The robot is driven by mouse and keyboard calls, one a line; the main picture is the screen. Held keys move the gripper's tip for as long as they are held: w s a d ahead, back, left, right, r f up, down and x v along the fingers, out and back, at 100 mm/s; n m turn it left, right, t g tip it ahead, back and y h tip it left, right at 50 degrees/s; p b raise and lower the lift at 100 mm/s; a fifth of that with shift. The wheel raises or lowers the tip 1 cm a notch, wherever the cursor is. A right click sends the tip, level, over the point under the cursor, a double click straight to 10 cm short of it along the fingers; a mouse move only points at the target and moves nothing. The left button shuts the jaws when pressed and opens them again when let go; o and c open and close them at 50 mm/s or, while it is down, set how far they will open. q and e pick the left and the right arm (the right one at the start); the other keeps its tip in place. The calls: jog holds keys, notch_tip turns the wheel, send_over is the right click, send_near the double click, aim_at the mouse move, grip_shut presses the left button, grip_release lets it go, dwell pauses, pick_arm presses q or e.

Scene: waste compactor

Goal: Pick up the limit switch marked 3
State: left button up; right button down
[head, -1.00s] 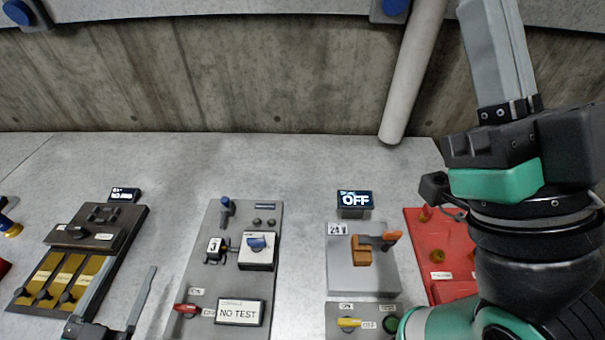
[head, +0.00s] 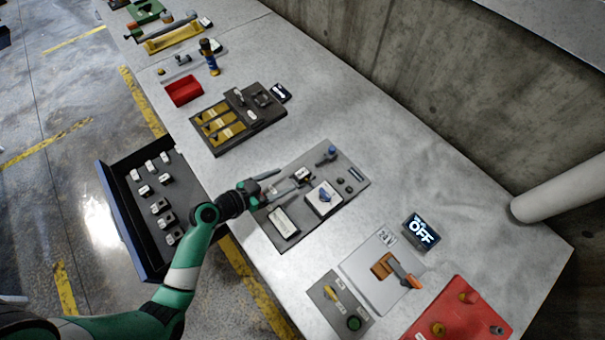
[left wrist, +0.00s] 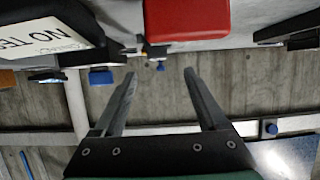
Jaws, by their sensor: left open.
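A small dark switch (head: 302,174) with a white label sits on the grey test panel (head: 335,165), beside a white block with a blue knob (head: 323,197). Its marking is too small to read now; the earlier head view shows a 3 on it. My left gripper (head: 286,183) is open and empty at the panel's left side, its fingers pointing toward that switch but apart from it. In the left wrist view the open fingers (left wrist: 160,90) have nothing between them, and a red part (left wrist: 187,18) lies ahead. My right gripper is out of view.
A dark drawer (head: 122,162) with several white-marked switches stands open at the bench's left edge. A NO TEST display (left wrist: 50,28) shows at the wrist view's upper left. A 24V unit (head: 367,280), an OFF display (head: 421,231) and a red panel (head: 455,315) are nearby.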

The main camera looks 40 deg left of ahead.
aim_at(300, 174)
pick_arm(q)
jog(key=x, duration=0.7)
jog(key=shift+d+f+b, duration=0.1)
jog(key=shift+d+b, duration=0.1)
jog(key=shift+b, duration=0.2)
grip_shut()
